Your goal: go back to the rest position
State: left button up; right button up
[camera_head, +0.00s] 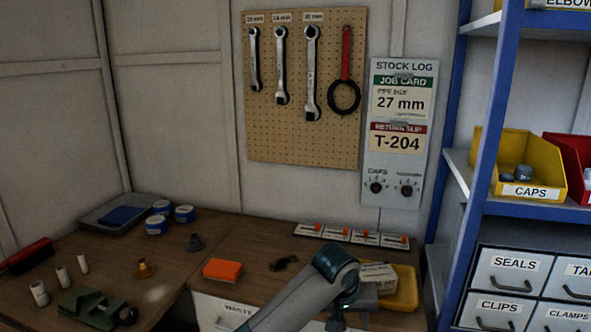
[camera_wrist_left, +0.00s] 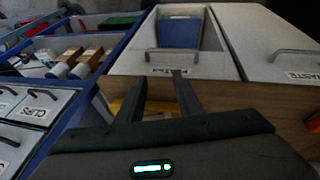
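My left arm comes in at the bottom centre of the head view, with its teal joint in front of the workbench (camera_head: 180,262); its fingers cannot be made out there. In the left wrist view my left gripper (camera_wrist_left: 160,78) shows two dark fingers spread apart with nothing between them. Beyond the fingertips is the front of a pale drawer (camera_wrist_left: 187,63) with a bar handle. That drawer stands open, and a blue item (camera_wrist_left: 181,32) lies in it. My right gripper is in neither view.
An orange block (camera_head: 222,270), a green vise (camera_head: 92,308) and several pipe pieces stand on the bench. A yellow tray (camera_head: 404,290) lies right of my arm. A blue-framed shelf (camera_head: 490,110) with bins and drawers rises at the right. Wrenches hang on a pegboard (camera_head: 265,140).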

pick_arm(q)
jog(key=a+f+n, duration=0.1)
jog(key=a+f, duration=0.3)
jog(key=f, duration=0.8)
jog(key=a+f+n, duration=0.1)
jog(key=a+f, duration=0.2)
jog(key=f, duration=0.8)
jog(key=s+a+f, duration=0.4)
jog(key=f, duration=0.4)
jog(key=s+a+f, duration=0.4)
jog(key=f, duration=0.3)
jog(key=s+a+f, duration=0.3)
jog(key=s+f, duration=0.1)
jog(key=f, duration=0.4)
jog(key=s+a+f+y, duration=0.1)
jog(key=s+a+f, duration=0.5)
jog(key=s, duration=0.9)
jog(key=s+a+f+m+g+y, duration=0.1)
jog(key=s+a+f, duration=0.6)
jog(key=s, duration=0.9)
jog(key=s+a+f+m+g+y, duration=0.1)
jog(key=s+a+f, duration=0.6)
jog(key=s, duration=0.8)
jog(key=shift+s+a+f, duration=0.15)
jog(key=shift+s+a, duration=0.25)
jog(key=shift+a, duration=0.25)
